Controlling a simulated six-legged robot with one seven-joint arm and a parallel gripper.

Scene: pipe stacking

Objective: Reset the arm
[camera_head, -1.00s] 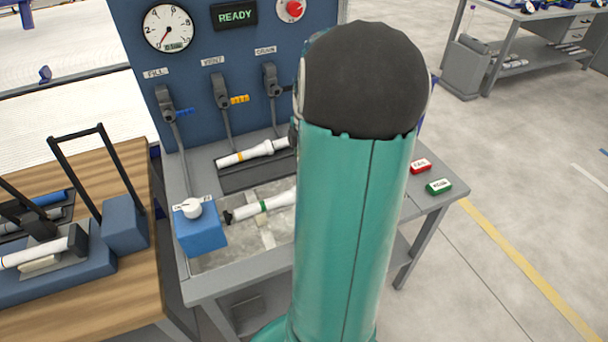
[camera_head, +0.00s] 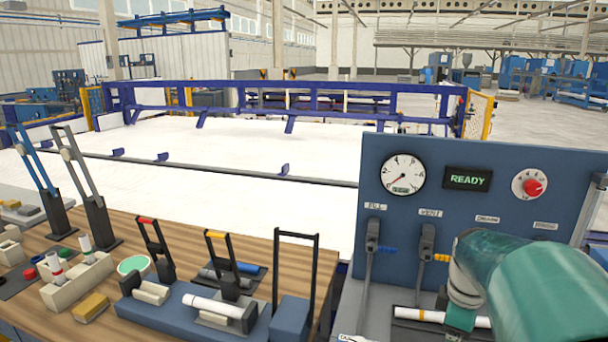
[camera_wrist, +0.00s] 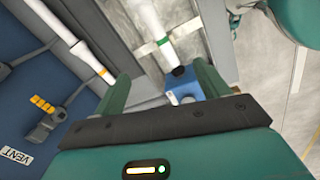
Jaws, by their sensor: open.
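In the wrist view my gripper (camera_wrist: 162,74) is open, with its two green fingers apart and nothing between their tips. A white pipe with an orange band (camera_wrist: 88,52) lies beyond the left finger. A white pipe with a green band (camera_wrist: 152,22) lies further off, past the gap between the fingers. A blue block with a white knob (camera_wrist: 184,82) shows behind the gap, near the right finger. In the head view my teal arm fills the lower right, and the orange-banded pipe (camera_head: 418,314) lies partly hidden behind it. My fingers are not clear there.
A blue panel (camera_head: 460,220) with a gauge, a READY display and a red knob stands at the right. A wooden bench (camera_head: 190,250) at the left carries clamps, blocks and a white pipe (camera_head: 215,306). A white floor area (camera_head: 250,155) lies behind them.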

